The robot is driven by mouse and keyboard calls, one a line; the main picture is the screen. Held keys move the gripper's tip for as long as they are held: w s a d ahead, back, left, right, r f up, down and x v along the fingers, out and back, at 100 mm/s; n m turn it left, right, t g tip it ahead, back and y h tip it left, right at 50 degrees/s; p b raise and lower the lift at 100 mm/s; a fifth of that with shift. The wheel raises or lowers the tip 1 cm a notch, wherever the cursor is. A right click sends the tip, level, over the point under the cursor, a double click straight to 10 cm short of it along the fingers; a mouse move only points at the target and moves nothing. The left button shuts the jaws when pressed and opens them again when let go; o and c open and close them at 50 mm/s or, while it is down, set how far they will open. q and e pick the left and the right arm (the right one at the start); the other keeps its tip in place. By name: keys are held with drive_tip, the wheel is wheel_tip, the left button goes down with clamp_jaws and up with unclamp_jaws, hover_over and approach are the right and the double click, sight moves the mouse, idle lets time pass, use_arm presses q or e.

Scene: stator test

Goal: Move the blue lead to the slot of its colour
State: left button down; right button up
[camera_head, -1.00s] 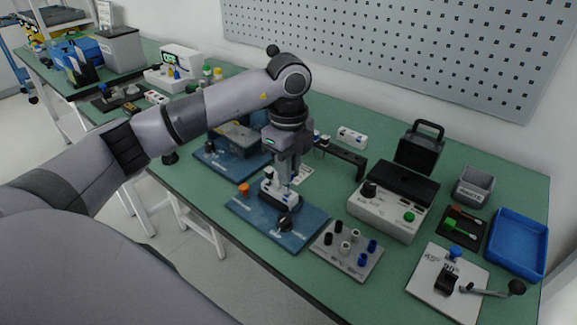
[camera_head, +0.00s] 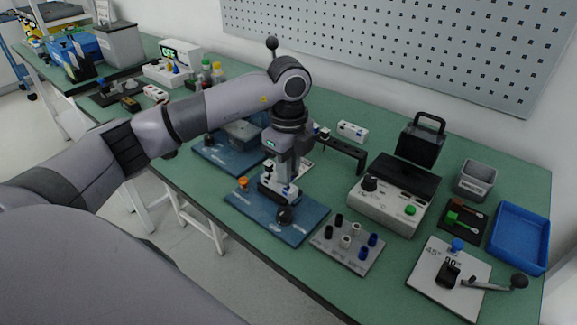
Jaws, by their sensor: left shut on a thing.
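My left gripper (camera_head: 280,182) points down over the blue base plate (camera_head: 303,232) in the middle of the table. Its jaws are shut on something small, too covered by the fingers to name. A white fixture with small blue parts (camera_head: 287,191) sits right at the fingertips; I cannot tell whether one of these is the blue lead. A grey board (camera_head: 322,243) to the right bears black, white and blue posts (camera_head: 373,240). My right gripper is not in view.
A tester with a green button (camera_head: 380,212), a black case (camera_head: 420,140) and a dark bracket (camera_head: 343,148) stand behind and right. A crank fixture (camera_head: 425,282) and blue tray (camera_head: 519,262) are far right. Another blue plate (camera_head: 222,157) lies behind my arm.

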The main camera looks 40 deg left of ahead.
use_arm(q)
drive_tip(key=c, duration=1)
unclamp_jaws()
drive_tip(key=shift+r, duration=0.1)
wheel_tip(320, 180, up, 7)
idle(0.3)
